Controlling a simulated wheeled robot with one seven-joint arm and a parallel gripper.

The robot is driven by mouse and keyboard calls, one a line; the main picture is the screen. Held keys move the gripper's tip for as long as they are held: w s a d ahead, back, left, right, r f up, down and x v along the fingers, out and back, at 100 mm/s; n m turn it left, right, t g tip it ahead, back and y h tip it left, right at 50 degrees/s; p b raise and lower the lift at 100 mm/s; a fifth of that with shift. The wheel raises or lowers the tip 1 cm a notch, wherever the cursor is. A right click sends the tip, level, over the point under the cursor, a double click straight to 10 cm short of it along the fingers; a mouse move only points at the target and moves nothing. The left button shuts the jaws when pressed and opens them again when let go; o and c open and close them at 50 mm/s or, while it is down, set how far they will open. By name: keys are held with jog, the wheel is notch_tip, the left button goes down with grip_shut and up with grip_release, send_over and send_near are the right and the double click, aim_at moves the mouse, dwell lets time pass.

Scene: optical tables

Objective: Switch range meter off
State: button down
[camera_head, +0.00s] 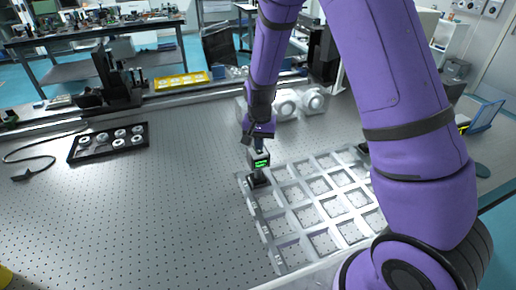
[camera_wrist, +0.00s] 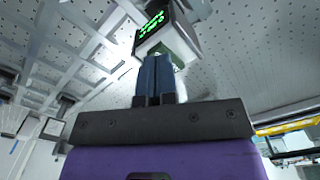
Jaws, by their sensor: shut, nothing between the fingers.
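The range meter (camera_head: 260,160) is a small dark box with a lit green display, standing upright on a dark base at the left edge of the silver grid frame. It also shows in the wrist view (camera_wrist: 167,32), top centre, with green characters lit. My gripper (camera_head: 258,147) comes down from above and is right at the top of the meter. In the wrist view my two blue fingers (camera_wrist: 155,58) are together, with nothing between them, and their tips overlap the meter's edge. I cannot tell whether they touch it. No switch can be made out.
The silver grid frame (camera_head: 290,218) with empty square compartments lies right of the meter. White cylindrical parts (camera_head: 287,103) stand behind. A black tray (camera_head: 73,153) with several round parts lies at left. The perforated tabletop (camera_head: 165,215) between is clear.

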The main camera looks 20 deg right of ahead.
jog(key=shift+f, duration=0.6)
dwell(0.3)
jog(key=shift+r, duration=3.5)
